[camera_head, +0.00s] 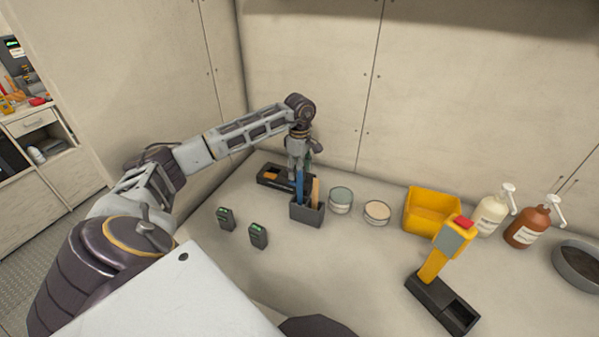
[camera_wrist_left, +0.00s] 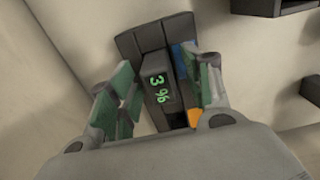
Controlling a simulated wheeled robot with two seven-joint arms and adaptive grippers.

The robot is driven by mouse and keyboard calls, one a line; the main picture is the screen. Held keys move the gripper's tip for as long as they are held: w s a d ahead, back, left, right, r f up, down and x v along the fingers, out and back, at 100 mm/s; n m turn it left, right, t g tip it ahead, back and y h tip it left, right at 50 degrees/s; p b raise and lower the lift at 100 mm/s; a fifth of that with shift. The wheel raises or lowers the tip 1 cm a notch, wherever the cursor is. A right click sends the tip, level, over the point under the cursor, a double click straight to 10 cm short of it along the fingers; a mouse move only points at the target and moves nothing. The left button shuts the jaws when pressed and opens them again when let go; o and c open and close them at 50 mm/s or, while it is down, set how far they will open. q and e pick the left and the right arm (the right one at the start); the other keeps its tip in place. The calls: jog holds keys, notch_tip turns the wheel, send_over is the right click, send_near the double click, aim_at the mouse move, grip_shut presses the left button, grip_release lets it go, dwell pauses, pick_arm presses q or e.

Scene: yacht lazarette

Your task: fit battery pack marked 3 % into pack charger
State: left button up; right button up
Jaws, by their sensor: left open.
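The pack marked 3 % (camera_wrist_left: 160,82) is dark grey with green digits, and in the left wrist view it stands between the green-padded fingers of my left gripper (camera_wrist_left: 155,92). The fingers are open, with a clear gap on the left side. Dark grey panels of what looks like the pack charger (camera_wrist_left: 128,45) show behind it; how deep the pack sits I cannot tell. In the head view the charger (camera_head: 268,181) is a low black base at the back wall, and my left gripper (camera_head: 301,163) points down over its right end, hiding the pack. My right gripper is not shown.
Two other packs (camera_head: 225,217) (camera_head: 258,236) with green displays stand nearer. Tins (camera_head: 341,201), a yellow bin (camera_head: 430,208), bottles and a yellow tool (camera_head: 440,258) are to the right.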

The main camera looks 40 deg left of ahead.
pick_arm(q)
notch_tip(320, 180, up, 11)
dwell(0.7)
jog(key=shift+r, duration=0.1)
dwell(0.9)
notch_tip(320, 180, up, 9)
jog(key=p, duration=0.9)
jog(key=shift+r+p, duration=0.5)
jog(key=shift+p, duration=0.05)
